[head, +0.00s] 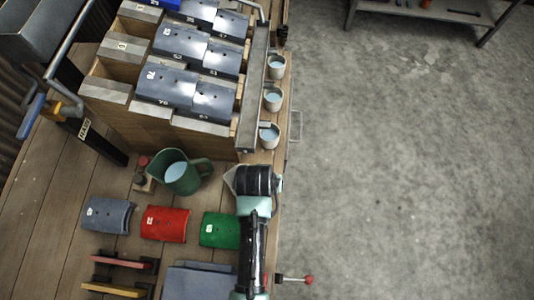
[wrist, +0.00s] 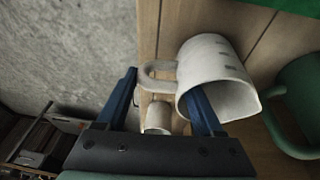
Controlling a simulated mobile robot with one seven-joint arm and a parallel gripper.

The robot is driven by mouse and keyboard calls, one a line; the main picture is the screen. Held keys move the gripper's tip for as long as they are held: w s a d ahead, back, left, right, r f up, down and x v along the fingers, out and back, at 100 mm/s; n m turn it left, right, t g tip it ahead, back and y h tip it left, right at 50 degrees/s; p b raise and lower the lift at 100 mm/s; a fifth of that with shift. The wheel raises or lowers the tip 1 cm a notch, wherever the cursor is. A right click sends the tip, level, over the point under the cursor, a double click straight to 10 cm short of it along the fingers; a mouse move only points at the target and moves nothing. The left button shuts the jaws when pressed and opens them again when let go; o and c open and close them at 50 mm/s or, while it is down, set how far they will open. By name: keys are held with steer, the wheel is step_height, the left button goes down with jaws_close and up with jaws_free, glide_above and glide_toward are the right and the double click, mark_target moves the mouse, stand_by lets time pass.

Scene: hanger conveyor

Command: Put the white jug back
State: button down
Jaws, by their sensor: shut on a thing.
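The white jug (wrist: 222,72) shows large in the wrist view, its mouth facing down-right and its handle to the left. My gripper (wrist: 163,85) is shut on it: one blue finger stands left of the handle and the other overlaps the jug's mouth. Exactly which part is clamped is hard to tell. In the head view the white jug (head: 230,180) is mostly hidden behind my wrist, near the bench's right edge. The fingers are hidden there. Whether the jug touches the bench is not clear.
A green jug (head: 183,176) with pale blue contents stands just left, also in the wrist view (wrist: 289,112). Small white cups (head: 268,136) line the rack's right side. Curved grey, red (head: 165,224) and green (head: 219,230) plates lie in front. Open floor lies right.

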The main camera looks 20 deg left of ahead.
steer(key=shift+f, duration=0.1)
jaws_free()
stand_by(0.3)
steer(key=p+v, duration=0.1)
steer(key=v, duration=1.1)
steer(key=w+a+r+m+t+y, duration=0.15)
steer(key=w+r+t, duration=0.55)
steer(key=w+r, duration=0.9)
step_height(320, 180, up, 18)
steer(key=w+d+t, duration=0.3)
steer(key=t, duration=0.3)
steer(key=s+d+r+t, duration=0.2)
steer(key=s+r+t, duration=0.1)
steer(key=r, duration=0.7)
steer(key=s+d+r+m+t+h, duration=0.1)
steer(key=s+r+t, duration=0.3)
steer(key=r, duration=0.6)
steer(key=s+d+r+m+t, duration=0.1)
steer(key=s+d+r+t, duration=0.3)
steer(key=r, duration=0.6)
steer(key=shift+s+d+r+h, duration=0.1)
steer(key=shift+s+r+h, duration=0.15)
steer(key=shift+h, duration=0.1)
